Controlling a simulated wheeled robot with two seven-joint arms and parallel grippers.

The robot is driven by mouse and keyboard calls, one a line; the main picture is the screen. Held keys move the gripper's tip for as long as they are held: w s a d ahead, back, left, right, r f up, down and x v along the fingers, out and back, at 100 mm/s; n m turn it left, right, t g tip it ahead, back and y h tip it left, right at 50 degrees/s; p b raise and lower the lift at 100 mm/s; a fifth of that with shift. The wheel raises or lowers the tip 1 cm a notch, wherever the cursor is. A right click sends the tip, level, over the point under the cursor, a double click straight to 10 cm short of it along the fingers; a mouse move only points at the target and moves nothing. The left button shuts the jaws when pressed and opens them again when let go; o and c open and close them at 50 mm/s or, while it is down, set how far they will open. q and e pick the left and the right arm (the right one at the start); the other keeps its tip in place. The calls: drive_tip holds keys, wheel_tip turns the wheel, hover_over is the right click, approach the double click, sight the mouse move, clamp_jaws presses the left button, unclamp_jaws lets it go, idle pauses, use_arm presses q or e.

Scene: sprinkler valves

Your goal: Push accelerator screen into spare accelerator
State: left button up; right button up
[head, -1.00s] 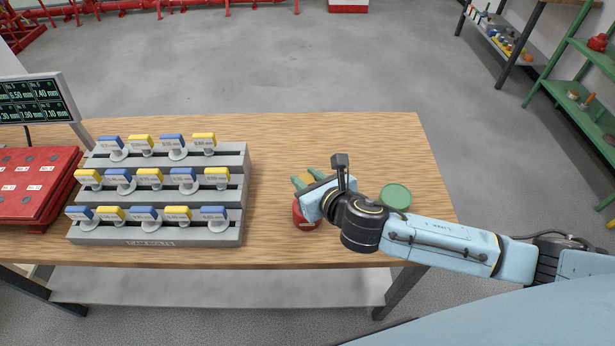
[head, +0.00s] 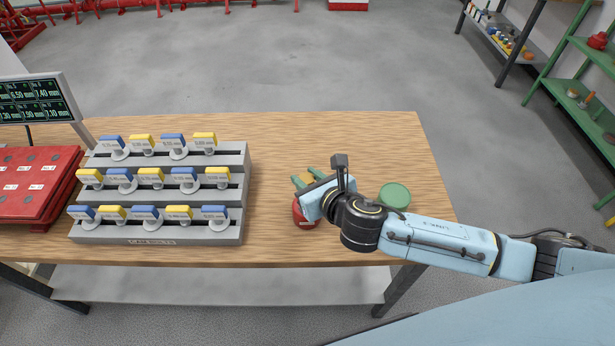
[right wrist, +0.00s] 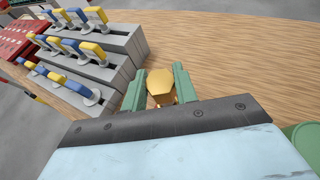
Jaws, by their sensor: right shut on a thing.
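My right gripper (head: 303,178) is low over the right half of the table, with its green fingers shut on a brass-coloured piece. In the right wrist view this piece (right wrist: 160,84) has an angular, faceted end and sits between the fingers. I cannot tell for sure whether it is the accelerator screen. A red round body (head: 304,218), perhaps the spare accelerator, sits beside and partly under the gripper, which hides much of it. I cannot tell whether the held piece touches it. My left gripper is not in view.
A grey stepped rack (head: 160,240) with several blue and yellow tagged gauges stands left of the gripper. A red case (head: 30,190) and a display (head: 30,100) are farther left. A green round disc (head: 395,196) lies behind my right forearm. The table's back is clear.

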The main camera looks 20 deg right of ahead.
drive_tip(key=shift+f+b, duration=1.15)
drive_tip(key=shift+f, duration=0.95)
drive_tip(key=o, duration=1.1)
drive_tip(key=shift+c, duration=0.2)
drive_tip(key=shift+p+v, duration=1.05)
drive_tip(key=shift+v, duration=0.3)
drive_tip(key=p+v, duration=0.3)
drive_tip(key=v, duration=0.2)
drive_tip(key=shift+s, duration=0.15)
drive_tip(key=shift+r, duration=0.1)
